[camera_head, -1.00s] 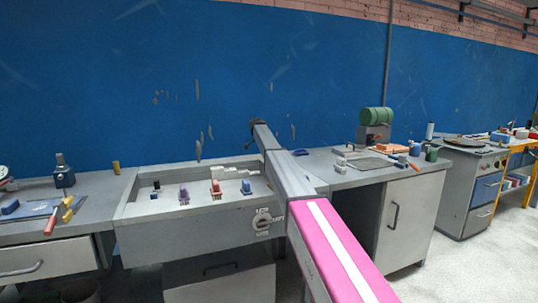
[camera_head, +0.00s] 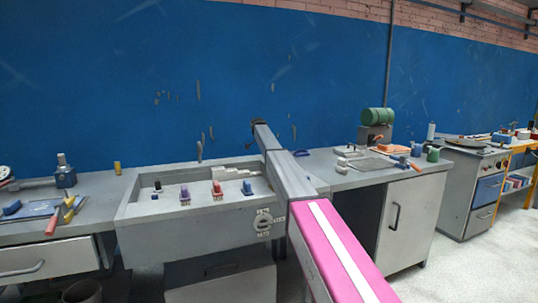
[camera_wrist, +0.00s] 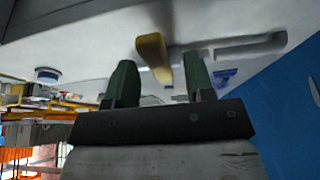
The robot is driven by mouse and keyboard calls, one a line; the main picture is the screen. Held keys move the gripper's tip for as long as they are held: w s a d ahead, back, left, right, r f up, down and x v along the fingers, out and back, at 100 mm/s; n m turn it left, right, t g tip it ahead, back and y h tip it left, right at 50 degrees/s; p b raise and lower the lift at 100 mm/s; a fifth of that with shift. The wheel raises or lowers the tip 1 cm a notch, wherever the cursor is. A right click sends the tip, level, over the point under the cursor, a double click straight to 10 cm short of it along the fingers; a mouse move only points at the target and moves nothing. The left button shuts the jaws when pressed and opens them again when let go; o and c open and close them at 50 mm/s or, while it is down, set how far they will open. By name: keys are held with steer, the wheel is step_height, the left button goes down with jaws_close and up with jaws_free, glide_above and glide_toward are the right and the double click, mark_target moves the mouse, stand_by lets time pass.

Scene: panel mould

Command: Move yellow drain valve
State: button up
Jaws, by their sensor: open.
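The yellow drain valve (camera_wrist: 152,52) shows in the wrist view as a short, bent yellow piece against a pale grey surface. My gripper (camera_wrist: 160,72) is open, with its two green fingers apart. The near end of the valve appears between the fingertips, with a gap on both sides. I cannot tell how deep it sits between them. In the head view my gripper is hidden, and I cannot make out the valve there for certain.
The grey panel mould (camera_head: 185,238) has small black, purple, red and blue parts on top. A small yellow piece (camera_head: 117,168) stands at the back left. Side benches carry tools and a green cylinder (camera_head: 377,115). A blue wall stands behind.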

steer(key=v, duration=1)
steer(key=shift+r, duration=0.35)
steer(key=shift+a, duration=0.1)
